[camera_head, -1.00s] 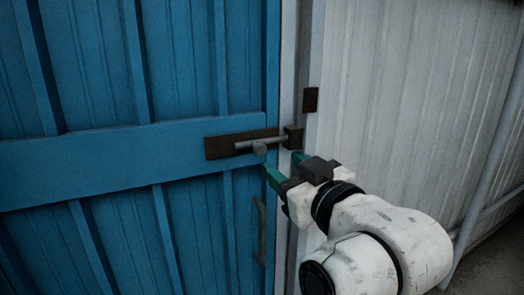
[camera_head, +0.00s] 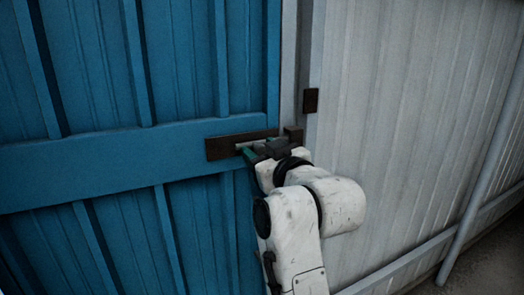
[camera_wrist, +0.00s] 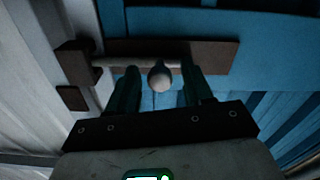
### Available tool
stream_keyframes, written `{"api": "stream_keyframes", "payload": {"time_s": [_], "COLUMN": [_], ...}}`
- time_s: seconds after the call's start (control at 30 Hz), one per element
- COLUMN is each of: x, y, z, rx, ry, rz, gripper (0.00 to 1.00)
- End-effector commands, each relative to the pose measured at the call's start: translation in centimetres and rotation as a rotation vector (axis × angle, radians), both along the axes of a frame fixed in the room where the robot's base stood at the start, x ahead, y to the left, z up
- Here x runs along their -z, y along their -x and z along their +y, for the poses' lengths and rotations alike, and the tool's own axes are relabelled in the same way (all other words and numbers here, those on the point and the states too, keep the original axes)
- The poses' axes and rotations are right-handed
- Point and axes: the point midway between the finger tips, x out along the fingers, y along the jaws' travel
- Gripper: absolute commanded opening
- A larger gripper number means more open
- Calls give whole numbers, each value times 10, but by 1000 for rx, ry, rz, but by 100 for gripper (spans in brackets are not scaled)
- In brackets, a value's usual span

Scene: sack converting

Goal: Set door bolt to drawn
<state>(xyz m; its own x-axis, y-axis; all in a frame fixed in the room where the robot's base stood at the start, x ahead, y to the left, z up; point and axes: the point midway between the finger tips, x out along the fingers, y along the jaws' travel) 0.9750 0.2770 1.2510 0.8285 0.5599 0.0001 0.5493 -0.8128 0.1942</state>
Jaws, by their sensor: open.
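The door bolt is a grey rod (camera_wrist: 112,63) with a round knob (camera_wrist: 160,78), on a dark brown backing plate (camera_head: 222,147) fixed to the blue door (camera_head: 90,160). In the wrist view the rod reaches into the brown keeper (camera_wrist: 76,62) on the frame. My gripper (camera_wrist: 160,90) is open, its green fingers on either side of the knob with gaps visible. In the head view my gripper (camera_head: 258,150) is at the bolt and hides the knob and most of the rod.
A small brown plate (camera_head: 311,100) sits on the pale door frame above the keeper. Grey corrugated wall (camera_head: 400,120) stands to the right, with a sloping pipe (camera_head: 480,175) before it. The door handle is hidden behind my arm.

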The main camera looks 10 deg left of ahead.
Motion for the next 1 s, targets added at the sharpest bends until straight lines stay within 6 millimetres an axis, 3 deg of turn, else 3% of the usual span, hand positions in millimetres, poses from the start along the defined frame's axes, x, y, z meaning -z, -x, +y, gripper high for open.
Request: {"api": "stream_keyframes", "payload": {"time_s": [0.07,0.57,1.0], "x": [0,0,0], "y": [0,0,4], "z": [0,0,5], "rx": [0,0,-2], "ry": [0,0,3], "rz": [0,0,1], "gripper": [49,1,0]}}
